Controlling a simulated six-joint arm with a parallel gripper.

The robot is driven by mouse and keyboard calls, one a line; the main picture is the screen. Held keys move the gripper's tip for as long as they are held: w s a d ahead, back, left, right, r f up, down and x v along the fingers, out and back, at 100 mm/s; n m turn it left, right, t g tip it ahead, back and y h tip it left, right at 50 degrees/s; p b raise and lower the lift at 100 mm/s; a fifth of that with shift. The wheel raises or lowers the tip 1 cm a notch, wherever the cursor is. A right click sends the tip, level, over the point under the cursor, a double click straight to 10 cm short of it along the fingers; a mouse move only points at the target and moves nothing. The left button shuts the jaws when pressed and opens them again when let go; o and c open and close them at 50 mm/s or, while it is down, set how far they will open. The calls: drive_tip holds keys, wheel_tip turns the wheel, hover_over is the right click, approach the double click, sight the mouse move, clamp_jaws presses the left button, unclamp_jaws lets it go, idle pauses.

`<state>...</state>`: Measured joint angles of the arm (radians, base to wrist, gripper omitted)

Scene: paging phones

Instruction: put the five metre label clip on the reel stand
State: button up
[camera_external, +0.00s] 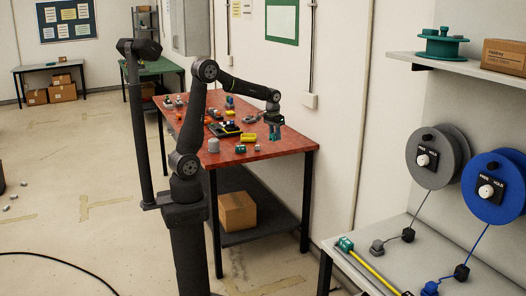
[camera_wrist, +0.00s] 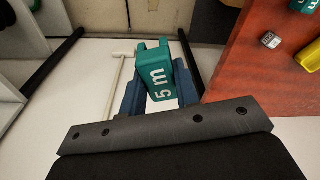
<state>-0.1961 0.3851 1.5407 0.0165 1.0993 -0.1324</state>
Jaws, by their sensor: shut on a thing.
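The teal clip printed "5 m" (camera_wrist: 160,82) is held between the two blue-grey fingers of my gripper (camera_wrist: 157,92) in the wrist view. In the external view my gripper (camera_external: 273,117) hangs over the right end of the red table, with the teal clip (camera_external: 274,132) at its tip. Nothing marked as the reel stand can be read. At the right a grey reel (camera_external: 452,150) and a blue reel (camera_external: 510,180) with free/hold knobs are mounted above a pale bench, well apart from my gripper.
The red table (camera_external: 285,142) carries several small parts, including another teal block (camera_external: 240,149) and a yellow block (camera_external: 248,137). The pale bench (camera_external: 400,240) holds a yellow bar (camera_external: 370,270) and cords from the reels. A shelf above holds a teal spool (camera_external: 442,43) and a carton (camera_external: 504,56).

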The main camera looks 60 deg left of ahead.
drive_tip(key=s+a+n, duration=0.3)
drive_tip(key=a+n, duration=0.2)
drive_tip(key=a, duration=0.8)
drive_tip(key=s+a+n, duration=0.2)
drive_tip(key=a+n, duration=0.2)
drive_tip(key=a, duration=1)
drive_tip(key=s+a+n+g+y, duration=0.1)
drive_tip(key=s+a+n, duration=0.2)
drive_tip(key=s+a, duration=0.3)
drive_tip(key=s+a+n, duration=0.2)
drive_tip(key=s+a, duration=0.3)
drive_tip(key=a, duration=0.4)
drive_tip(key=f, duration=0.5)
drive_tip(key=shift+w+d+f, duration=0.1)
drive_tip(key=shift+w+f, duration=0.1)
drive_tip(key=shift+w, duration=0.1)
drive_tip(key=s+a+f, duration=0.2)
drive_tip(key=a, duration=0.1)
drive_tip(key=s+a+f, duration=0.2)
drive_tip(key=a, duration=0.1)
drive_tip(key=s+a+f, duration=0.2)
drive_tip(key=a, duration=0.1)
drive_tip(key=shift+a+f, duration=0.2)
drive_tip(key=shift+f, duration=0.15)
drive_tip(key=f, duration=0.3)
drive_tip(key=shift+s+a+f, duration=0.15)
drive_tip(key=shift+a, duration=0.1)
drive_tip(key=shift+f, duration=0.25)
